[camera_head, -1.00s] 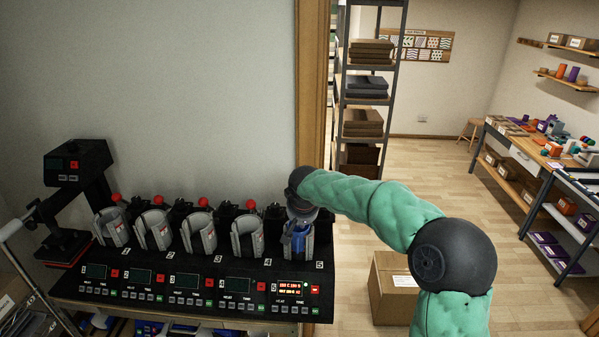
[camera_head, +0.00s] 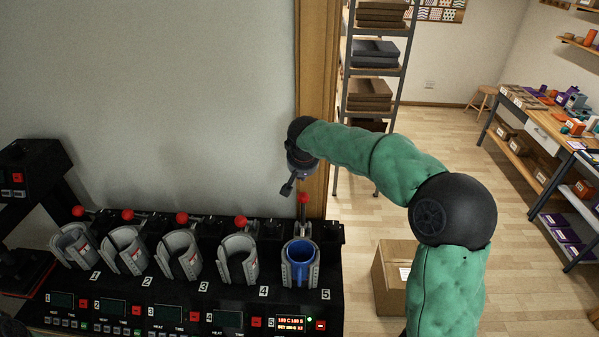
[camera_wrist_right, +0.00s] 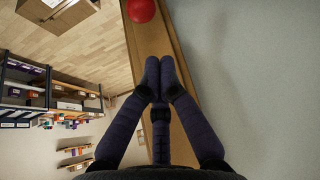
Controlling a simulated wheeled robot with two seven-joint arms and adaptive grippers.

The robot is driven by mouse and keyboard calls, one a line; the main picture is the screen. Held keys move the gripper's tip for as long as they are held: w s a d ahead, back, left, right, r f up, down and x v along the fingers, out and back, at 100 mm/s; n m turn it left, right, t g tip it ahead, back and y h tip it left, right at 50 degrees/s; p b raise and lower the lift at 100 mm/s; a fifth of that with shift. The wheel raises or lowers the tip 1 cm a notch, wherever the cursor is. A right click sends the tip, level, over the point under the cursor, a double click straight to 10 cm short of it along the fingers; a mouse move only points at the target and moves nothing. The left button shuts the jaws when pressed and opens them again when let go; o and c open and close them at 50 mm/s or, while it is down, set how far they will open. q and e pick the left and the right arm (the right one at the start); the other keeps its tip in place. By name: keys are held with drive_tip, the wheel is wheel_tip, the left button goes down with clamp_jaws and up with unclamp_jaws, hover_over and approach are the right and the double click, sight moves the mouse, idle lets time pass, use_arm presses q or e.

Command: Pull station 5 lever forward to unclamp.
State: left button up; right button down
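Station 5 is at the right end of the black press bench in the head view. Its lever, with a red knob (camera_head: 303,198), stands roughly upright behind the grey clamp (camera_head: 286,274). The clamp is wrapped around a blue mug (camera_head: 298,258). My right gripper (camera_head: 288,188) hangs just left of and slightly above the red knob, apart from it. In the right wrist view the gripper (camera_wrist_right: 159,62) has its fingertips together with nothing between them. The red knob (camera_wrist_right: 140,10) shows beyond the tips at the top edge. My left gripper is not seen.
Several other stations stand to the left with empty grey clamps (camera_head: 182,256) and red-knobbed levers (camera_head: 182,217). Station 5's display (camera_head: 291,323) is lit. A wooden post (camera_head: 317,110) rises behind the bench. A cardboard box (camera_head: 393,275) is on the floor to the right.

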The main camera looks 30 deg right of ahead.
drive_tip(key=p+x, duration=0.2)
drive_tip(key=x, duration=0.7)
drive_tip(key=shift+w+d+f+p, duration=0.1)
drive_tip(key=shift+w+f+p, duration=0.05)
drive_tip(key=shift+f+p, duration=0.15)
idle(0.3)
drive_tip(key=shift+r, duration=0.1)
drive_tip(key=shift+s+a+b, duration=0.4)
drive_tip(key=shift+s+b, duration=0.2)
drive_tip(key=shift+b, duration=0.6)
drive_tip(key=shift+s+a+r+b, duration=0.1)
drive_tip(key=shift+s+a+b, duration=0.1)
drive_tip(key=shift+s+b, duration=0.1)
drive_tip(key=shift+r, duration=0.15)
